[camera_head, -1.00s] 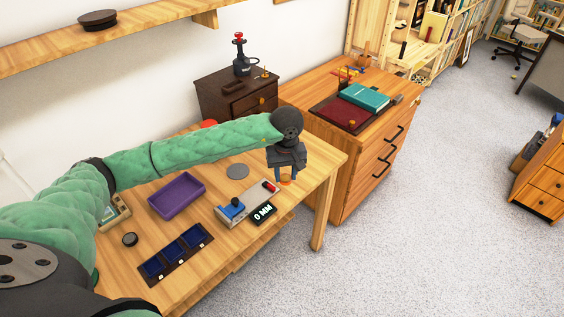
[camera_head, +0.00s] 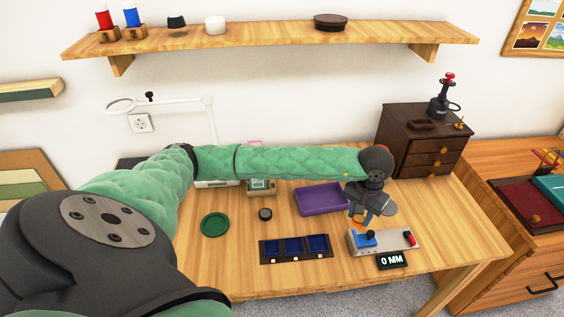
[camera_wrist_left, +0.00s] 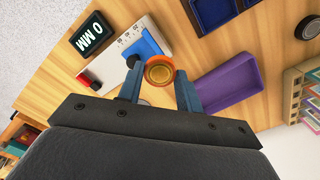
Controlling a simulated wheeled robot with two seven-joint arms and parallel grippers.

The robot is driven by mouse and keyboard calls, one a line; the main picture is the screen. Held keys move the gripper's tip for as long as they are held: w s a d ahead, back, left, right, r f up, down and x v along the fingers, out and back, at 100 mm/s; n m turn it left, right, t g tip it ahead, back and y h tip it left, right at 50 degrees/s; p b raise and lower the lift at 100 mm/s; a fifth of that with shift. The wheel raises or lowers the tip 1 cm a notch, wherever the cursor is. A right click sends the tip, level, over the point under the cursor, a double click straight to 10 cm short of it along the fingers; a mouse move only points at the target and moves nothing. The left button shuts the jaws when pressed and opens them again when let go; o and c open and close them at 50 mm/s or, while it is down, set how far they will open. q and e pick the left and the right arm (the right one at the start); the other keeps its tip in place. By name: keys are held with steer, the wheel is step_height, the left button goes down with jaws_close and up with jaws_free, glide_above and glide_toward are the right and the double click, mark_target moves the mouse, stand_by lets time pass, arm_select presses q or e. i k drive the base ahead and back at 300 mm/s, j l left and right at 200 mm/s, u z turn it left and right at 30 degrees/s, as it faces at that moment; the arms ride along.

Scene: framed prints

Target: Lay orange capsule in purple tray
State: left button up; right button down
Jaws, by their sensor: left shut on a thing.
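My left gripper (camera_head: 358,216) is shut on the orange capsule (camera_wrist_left: 160,72), which shows end-on as a round orange rim with a golden-brown face between the blue fingers in the left wrist view. In the head view the fingers mostly hide the capsule, leaving a sliver of orange. The gripper hangs above the table, near the right side of the purple tray (camera_head: 318,199). The tray looks empty, with part of its right end close behind the gripper. My right gripper is not in view.
A gauge with a blue slider (camera_head: 366,239) and a "0 MM" display (camera_head: 392,260) stand just in front of the gripper. A blue-celled holder (camera_head: 296,248), a dark puck (camera_head: 265,214) and a green disc (camera_head: 214,225) lie left. A dark drawer chest (camera_head: 425,140) stands at back right.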

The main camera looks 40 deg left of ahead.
mark_target(321, 201)
steer(key=i+l+u, duration=0.3)
steer(key=l+u, duration=0.25)
steer(key=l, duration=0.25)
steer(key=i+l+u, duration=0.1)
steer(key=l+u, duration=0.2)
steer(key=l, duration=0.15)
steer(key=l+u, duration=0.3)
steer(key=l, duration=0.5)
steer(key=i+l, duration=0.1)
steer(key=l, duration=0.25)
